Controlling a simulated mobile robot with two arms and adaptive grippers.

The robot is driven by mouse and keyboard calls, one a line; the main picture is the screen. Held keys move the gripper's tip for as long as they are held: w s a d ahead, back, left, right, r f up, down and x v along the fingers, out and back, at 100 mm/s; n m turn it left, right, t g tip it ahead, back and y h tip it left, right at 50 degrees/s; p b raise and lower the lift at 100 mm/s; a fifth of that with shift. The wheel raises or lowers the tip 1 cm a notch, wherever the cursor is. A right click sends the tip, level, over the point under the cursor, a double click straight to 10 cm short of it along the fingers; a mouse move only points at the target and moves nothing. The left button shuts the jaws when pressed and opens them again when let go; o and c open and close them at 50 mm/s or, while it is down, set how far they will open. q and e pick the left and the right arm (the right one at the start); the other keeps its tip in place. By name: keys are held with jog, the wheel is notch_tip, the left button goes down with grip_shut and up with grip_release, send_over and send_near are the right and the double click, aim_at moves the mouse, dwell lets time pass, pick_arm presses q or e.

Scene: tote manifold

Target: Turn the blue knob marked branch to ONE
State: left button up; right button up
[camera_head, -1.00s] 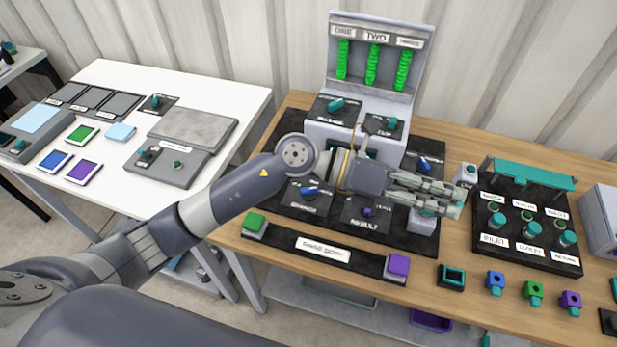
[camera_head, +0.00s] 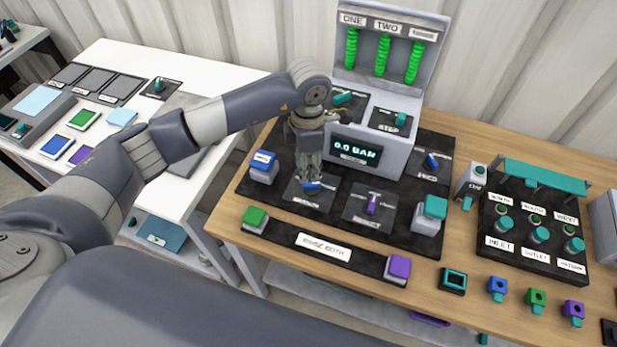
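A blue knob (camera_head: 312,186) sits on a dark square plate at the front left of the black mat. The plate's label is too small to read now. My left gripper (camera_head: 311,178) points down right over this knob, with its fingertips at it or just above it. The fingers look close together and hide part of the knob; I cannot tell whether they grip it. Another blue knob (camera_head: 432,161) is on a plate to the right of the grey console (camera_head: 385,145). My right gripper is not in view.
A purple knob (camera_head: 373,204) is on the plate just right of the gripper. A blue button block (camera_head: 263,163) stands to its left, a teal one (camera_head: 433,208) further right. The console display reads 0.0 BAR, with green columns labelled ONE and TWO above.

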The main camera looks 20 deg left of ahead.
aim_at(308, 184)
pick_arm(q)
notch_tip(308, 184, down, 7)
jog(key=shift+f+p, duration=0.15)
jog(key=shift+p, duration=0.6)
grip_shut()
